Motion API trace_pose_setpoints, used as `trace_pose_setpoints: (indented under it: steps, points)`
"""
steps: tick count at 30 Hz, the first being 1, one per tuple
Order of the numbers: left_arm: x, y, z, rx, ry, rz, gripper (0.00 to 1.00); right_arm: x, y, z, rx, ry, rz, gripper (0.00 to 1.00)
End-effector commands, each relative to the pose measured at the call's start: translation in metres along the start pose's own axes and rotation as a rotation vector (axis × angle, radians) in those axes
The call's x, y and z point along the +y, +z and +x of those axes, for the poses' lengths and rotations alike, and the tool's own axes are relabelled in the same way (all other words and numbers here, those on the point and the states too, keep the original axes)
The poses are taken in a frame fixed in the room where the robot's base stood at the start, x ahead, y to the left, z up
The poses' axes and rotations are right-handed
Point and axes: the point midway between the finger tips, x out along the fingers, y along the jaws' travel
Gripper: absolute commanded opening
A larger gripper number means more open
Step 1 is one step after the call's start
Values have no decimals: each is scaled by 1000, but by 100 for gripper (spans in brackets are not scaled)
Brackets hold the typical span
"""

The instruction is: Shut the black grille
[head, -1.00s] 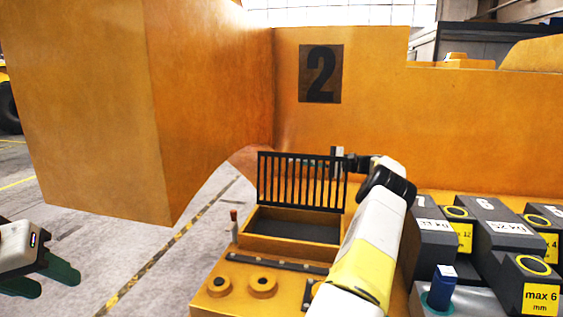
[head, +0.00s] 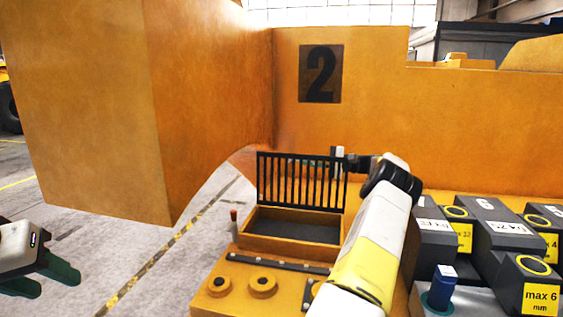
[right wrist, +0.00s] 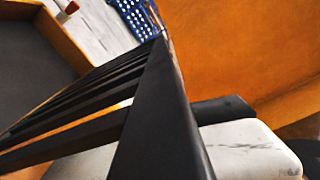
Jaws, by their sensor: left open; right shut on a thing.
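The black grille (head: 301,180) stands upright along the back edge of an open orange box (head: 290,236). In the head view my right gripper (head: 340,159) is at the grille's upper right corner, shut on its edge; the exact contact is partly hidden. In the right wrist view the grille's bars (right wrist: 75,105) and dark frame run close past the camera, with the box at the upper left. My left gripper (head: 48,278) is open and empty at the lower left, well away from the grille.
Dark weights with yellow labels (head: 487,235) stand right of my right arm. A small lever (head: 234,225) and two round orange bosses (head: 262,286) are beside and in front of the box. An orange block (head: 95,110) hangs at the left above clear floor.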

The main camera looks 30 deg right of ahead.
Motion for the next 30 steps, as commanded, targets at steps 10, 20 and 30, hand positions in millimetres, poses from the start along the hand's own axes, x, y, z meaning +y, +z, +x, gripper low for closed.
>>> trace_pose_setpoints:
  steps: [10, 20, 30]
  points:
    - [0, 0, 0, 0, 0, 0, 43, 3, 41, -1, 0, 2, -228, 0]
    - [0, 0, 0, 0, 0, 0, 43, 13, 76, -1, 2, 2, -448, 0]
    - [0, 0, 0, 0, 0, 0, 43, 21, 91, -1, 2, 2, -554, 0]
